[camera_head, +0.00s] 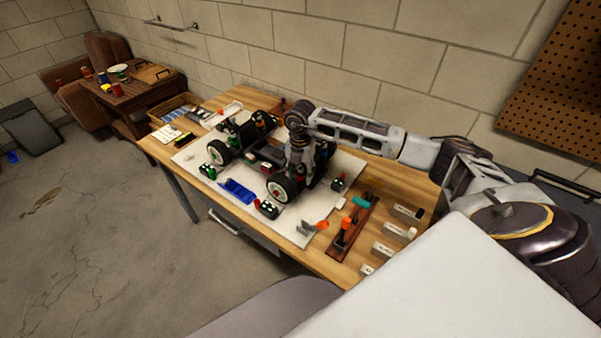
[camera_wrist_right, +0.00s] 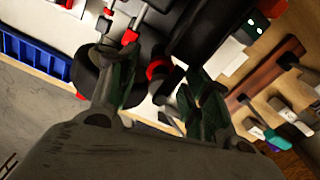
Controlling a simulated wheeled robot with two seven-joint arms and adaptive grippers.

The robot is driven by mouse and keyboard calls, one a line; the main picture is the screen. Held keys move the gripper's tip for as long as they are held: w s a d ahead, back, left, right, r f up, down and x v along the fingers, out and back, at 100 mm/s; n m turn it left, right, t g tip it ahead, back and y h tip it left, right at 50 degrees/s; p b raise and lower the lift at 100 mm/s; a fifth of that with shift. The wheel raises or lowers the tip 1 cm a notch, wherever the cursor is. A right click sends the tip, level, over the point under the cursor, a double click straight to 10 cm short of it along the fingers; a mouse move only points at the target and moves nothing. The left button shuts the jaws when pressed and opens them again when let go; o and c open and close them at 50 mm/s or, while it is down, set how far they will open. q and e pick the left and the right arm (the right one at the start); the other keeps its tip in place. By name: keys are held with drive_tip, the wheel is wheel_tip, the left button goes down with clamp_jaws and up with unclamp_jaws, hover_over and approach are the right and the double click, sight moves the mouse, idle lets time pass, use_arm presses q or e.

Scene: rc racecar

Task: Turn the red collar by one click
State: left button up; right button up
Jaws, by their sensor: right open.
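The RC car (camera_head: 262,157) stands on a white mat on the wooden workbench, with black wheels and pale rims. My right gripper (camera_head: 297,168) reaches down over the car's near right end. In the right wrist view, my right gripper (camera_wrist_right: 152,66) is open, with one dark green finger on each side of a red collar (camera_wrist_right: 158,70). The collar sits beside dark car parts, and its lower side is partly hidden. I cannot tell whether a finger touches it. Smaller red parts (camera_wrist_right: 129,38) show on a thin rod up and left. My left gripper is not in view.
A blue tray (camera_head: 238,191) lies on the mat (camera_head: 290,229) in front of the car. A dark red tool rack (camera_head: 352,222) and several pale blocks are at the bench's right. A wicker basket (camera_head: 172,108) stands at its far left end. A wall runs behind.

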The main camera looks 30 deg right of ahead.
drive_tip(key=c, duration=1)
drive_tip(key=shift+m, duration=1.5)
drive_tip(key=shift+m+p, duration=0.3)
drive_tip(key=shift+m, duration=0.7)
drive_tip(key=o, duration=0.7)
drive_tip(key=shift+c, duration=0.2)
drive_tip(key=shift+o, duration=1.7)
drive_tip(key=shift+r, duration=0.1)
drive_tip(key=shift+w+r, duration=0.1)
drive_tip(key=shift+r, duration=0.6)
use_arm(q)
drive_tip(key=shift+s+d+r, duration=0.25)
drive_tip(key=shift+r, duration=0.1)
use_arm(e)
wheel_tip(320, 180, up, 10)
drive_tip(key=shift+r, duration=0.2)
